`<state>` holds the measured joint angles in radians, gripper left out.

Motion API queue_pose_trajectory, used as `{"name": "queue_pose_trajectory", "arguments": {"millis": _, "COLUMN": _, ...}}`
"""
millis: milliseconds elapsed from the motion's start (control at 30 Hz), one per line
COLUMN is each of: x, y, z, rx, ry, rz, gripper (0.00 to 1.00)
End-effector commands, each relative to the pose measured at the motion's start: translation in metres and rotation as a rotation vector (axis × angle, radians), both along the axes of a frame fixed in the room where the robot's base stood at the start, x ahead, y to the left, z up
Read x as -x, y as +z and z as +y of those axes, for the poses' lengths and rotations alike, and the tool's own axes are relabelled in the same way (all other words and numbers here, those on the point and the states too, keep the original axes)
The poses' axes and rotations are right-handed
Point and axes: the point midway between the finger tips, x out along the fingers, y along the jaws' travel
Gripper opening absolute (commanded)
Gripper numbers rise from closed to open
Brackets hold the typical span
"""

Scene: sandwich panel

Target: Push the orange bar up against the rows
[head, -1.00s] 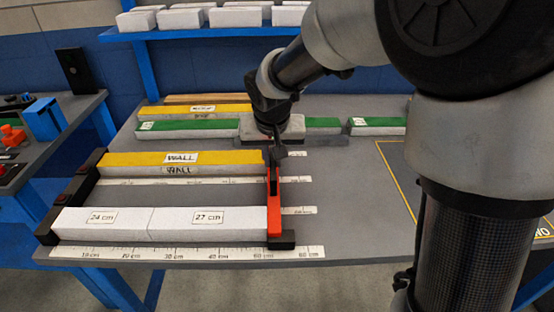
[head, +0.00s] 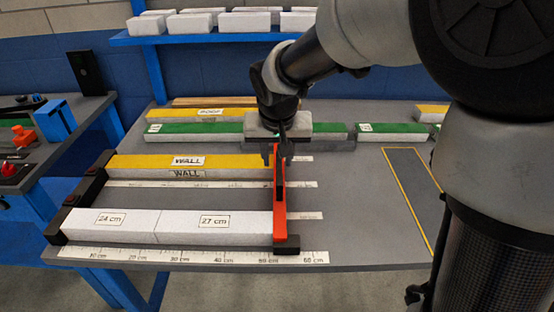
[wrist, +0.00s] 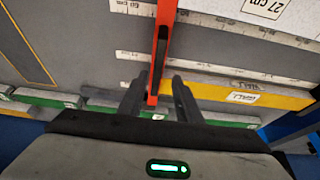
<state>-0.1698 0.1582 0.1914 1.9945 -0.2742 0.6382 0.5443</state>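The orange bar (head: 280,222) lies across the right ends of two rows, with a black block at its near end. The white row (head: 185,225), labelled 24 cm and 27 cm, appears to meet the bar. The yellow WALL row (head: 140,161) ends close beside it; contact is unclear. My gripper (head: 279,158) is over the bar's far end. In the wrist view my gripper (wrist: 159,78) is open. Its fingers stand on either side of the orange bar (wrist: 161,45), with visible gaps. The bar's far tip is partly hidden by my gripper.
A black stop rail (head: 88,189) holds the rows' left ends. Green strips (head: 195,128) lie behind my gripper. Printed rulers (head: 200,256) run along the rows. A yellow-outlined area (head: 410,185) on the right is empty. White blocks (head: 250,22) sit on a back shelf.

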Motion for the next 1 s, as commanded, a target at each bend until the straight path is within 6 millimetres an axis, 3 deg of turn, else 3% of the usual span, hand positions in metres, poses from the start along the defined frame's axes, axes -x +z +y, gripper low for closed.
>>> {"name": "queue_pose_trajectory", "arguments": {"millis": 33, "x": 0.004, "y": 0.017, "z": 0.0, "rx": -0.001, "ry": -0.001, "rz": -0.005, "gripper": 0.31}}
{"name": "queue_pose_trajectory", "arguments": {"millis": 200, "x": 0.021, "y": 0.056, "z": 0.001, "rx": -0.002, "ry": 0.001, "rz": -0.005, "gripper": 0.31}}
{"name": "queue_pose_trajectory", "arguments": {"millis": 500, "x": 0.045, "y": 0.113, "z": 0.001, "rx": -0.003, "ry": 0.001, "rz": -0.003, "gripper": 0.31}}
{"name": "queue_pose_trajectory", "arguments": {"millis": 700, "x": 0.053, "y": 0.128, "z": 0.002, "rx": -0.002, "ry": 0.002, "rz": -0.001, "gripper": 0.31}}
{"name": "queue_pose_trajectory", "arguments": {"millis": 1000, "x": 0.054, "y": 0.13, "z": 0.001, "rx": -0.002, "ry": 0.002, "rz": 0.0, "gripper": 0.31}}
